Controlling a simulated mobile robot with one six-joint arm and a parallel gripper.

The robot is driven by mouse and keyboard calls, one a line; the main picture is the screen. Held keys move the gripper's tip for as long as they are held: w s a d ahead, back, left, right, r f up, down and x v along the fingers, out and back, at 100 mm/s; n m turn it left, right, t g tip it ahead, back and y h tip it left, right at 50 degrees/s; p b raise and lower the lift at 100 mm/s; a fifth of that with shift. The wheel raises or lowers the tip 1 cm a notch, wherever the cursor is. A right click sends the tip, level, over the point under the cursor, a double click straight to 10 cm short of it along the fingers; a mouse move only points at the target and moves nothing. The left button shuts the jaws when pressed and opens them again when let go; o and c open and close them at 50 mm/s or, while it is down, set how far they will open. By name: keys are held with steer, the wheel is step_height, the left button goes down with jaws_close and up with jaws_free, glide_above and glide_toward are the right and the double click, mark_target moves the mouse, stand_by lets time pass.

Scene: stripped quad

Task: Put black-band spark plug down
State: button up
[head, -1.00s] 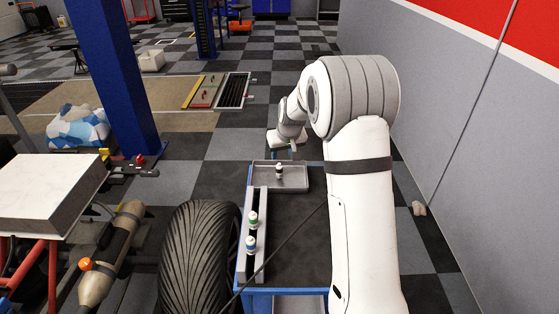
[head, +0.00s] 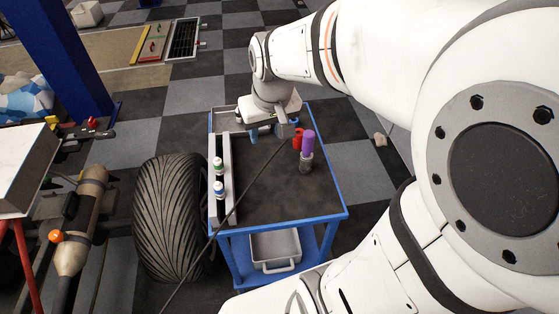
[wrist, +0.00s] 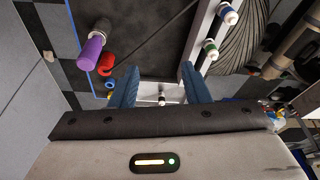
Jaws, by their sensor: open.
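The black-band spark plug (wrist: 162,100) shows small in the wrist view, between my finger bases and partly cut off by the gripper body. It appears upright at the grey tray (wrist: 148,90); whether it touches the tray floor I cannot tell. My gripper (wrist: 160,68) is open, with one blue finger on each side of the plug and gaps between. In the head view my gripper (head: 268,132) is over the far end of the cart, and it hides the plug and most of the tray.
A metal rail (head: 228,175) on the cart's left holds a green-band plug (head: 217,165) and a blue-band plug (head: 219,188). A red item (head: 298,138) and a purple-topped tool (head: 308,142) stand right of my gripper. The cart's near middle (head: 270,195) is clear. A tire (head: 170,215) stands left.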

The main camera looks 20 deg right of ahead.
steer(key=s+f, duration=0.1)
steer(key=s, duration=0.9)
steer(key=shift+a+f+g, duration=0.15)
steer(key=shift+f+g, duration=0.05)
steer(key=shift+g, duration=0.2)
step_height(320, 180, up, 7)
steer(key=p, duration=0.6)
steer(key=shift+s+f, duration=0.2)
